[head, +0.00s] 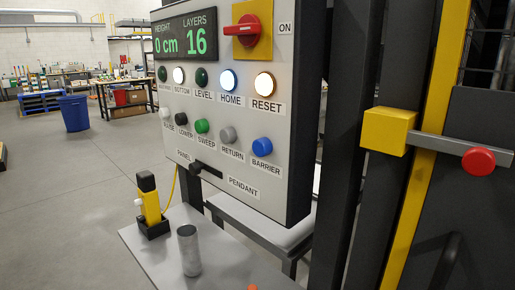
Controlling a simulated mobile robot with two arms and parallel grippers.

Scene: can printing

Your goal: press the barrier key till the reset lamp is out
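The control panel (290,190) fills the middle of the head view. The blue barrier key (262,147) is at the right end of its lower button row, above the label BARRIER. The reset lamp (264,84) is lit, pale white with a warm rim, at the right end of the lamp row. The home lamp (228,81) and the bottom lamp (179,75) are lit too. The level lamp (201,77) and the leftmost lamp (162,74) are dark green. Neither of my grippers is in view, and nothing covers the barrier key.
A display (185,36) reads height 0 cm, layers 16. A red rotary switch (246,30) sits above. Below stand a yellow pendant (150,203) and a grey cylinder (189,250) on a light surface. A yellow block with bar (390,131) and a dark post are at right.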

